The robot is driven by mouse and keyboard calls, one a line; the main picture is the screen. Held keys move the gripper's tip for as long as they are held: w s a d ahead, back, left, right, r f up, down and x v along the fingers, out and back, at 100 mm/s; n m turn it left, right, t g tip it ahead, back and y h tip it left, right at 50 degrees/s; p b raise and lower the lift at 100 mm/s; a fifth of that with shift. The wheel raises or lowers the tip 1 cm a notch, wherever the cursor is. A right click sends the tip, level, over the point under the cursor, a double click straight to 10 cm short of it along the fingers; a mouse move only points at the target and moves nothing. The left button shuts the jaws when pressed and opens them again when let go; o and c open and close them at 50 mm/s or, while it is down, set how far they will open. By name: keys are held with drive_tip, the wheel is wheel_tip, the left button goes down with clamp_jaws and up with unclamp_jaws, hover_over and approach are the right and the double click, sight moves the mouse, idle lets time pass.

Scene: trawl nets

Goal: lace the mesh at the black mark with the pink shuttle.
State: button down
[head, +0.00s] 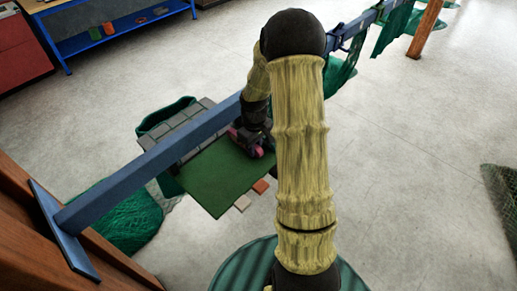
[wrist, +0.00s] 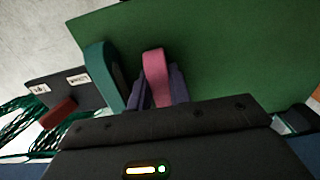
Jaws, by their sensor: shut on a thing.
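The pink shuttle (wrist: 154,66) is between the two dark fingers of my gripper (wrist: 157,88), which is shut on it. In the head view the pink shuttle (head: 258,152) shows just below my gripper (head: 252,138), over the green board (head: 222,178). In the wrist view a green shuttle-like piece (wrist: 95,65) stands close to the left of the pink one, and a dark red piece (wrist: 58,113) lies farther left. Green mesh (wrist: 18,125) shows at the wrist view's left edge. I cannot make out a black mark on any mesh.
A blue beam (head: 150,165) runs from a wooden post (head: 20,200) past the board to the back right, where green nets (head: 395,30) hang. A grey slotted panel (head: 180,130) lies behind the board. A blue bench (head: 110,38) stands far left. The floor at right is mostly open.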

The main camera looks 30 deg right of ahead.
drive_tip(key=shift+w+a+p, duration=0.15)
drive_tip(key=shift+w+a, duration=0.25)
drive_tip(key=shift+w, duration=0.65)
drive_tip(key=shift+w+a+p, duration=0.2)
drive_tip(key=shift+w+a, duration=0.15)
drive_tip(key=shift+w, duration=0.75)
drive_tip(key=shift+w+a+p, duration=0.15)
drive_tip(key=shift+w+a, duration=0.25)
drive_tip(key=shift+w, duration=0.65)
drive_tip(key=c, duration=1.2)
unclamp_jaws()
drive_tip(key=shift+r, duration=0.1)
wheel_tip(320, 180, up, 17)
drive_tip(key=b, duration=0.4)
